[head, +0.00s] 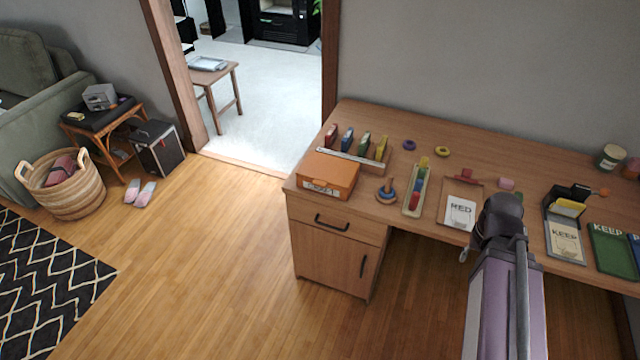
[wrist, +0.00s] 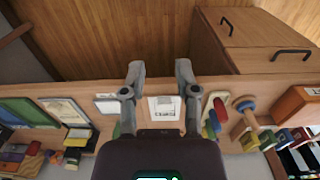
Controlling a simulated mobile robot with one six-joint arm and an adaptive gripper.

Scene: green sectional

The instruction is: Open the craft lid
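An orange box (head: 328,174) with a white label sits on the left front corner of the wooden desk, above the drawer. Its orange lid lies flat and closed on top. In the wrist view the orange box (wrist: 296,108) shows at the right edge, partly cut off. My gripper (wrist: 160,70) is open and empty, its two fingers spread apart, well to one side of the box. In the head view my arm rises in front of the desk, to the right of the box, and the fingers cannot be made out.
The desk (head: 420,135) also holds a ring stacker (head: 387,192), a tray of coloured blocks (head: 416,190), a rack of coloured pieces (head: 357,150), a RED card (head: 461,211) and a KEEP card (head: 565,240). A drawer and cabinet stand below the box.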

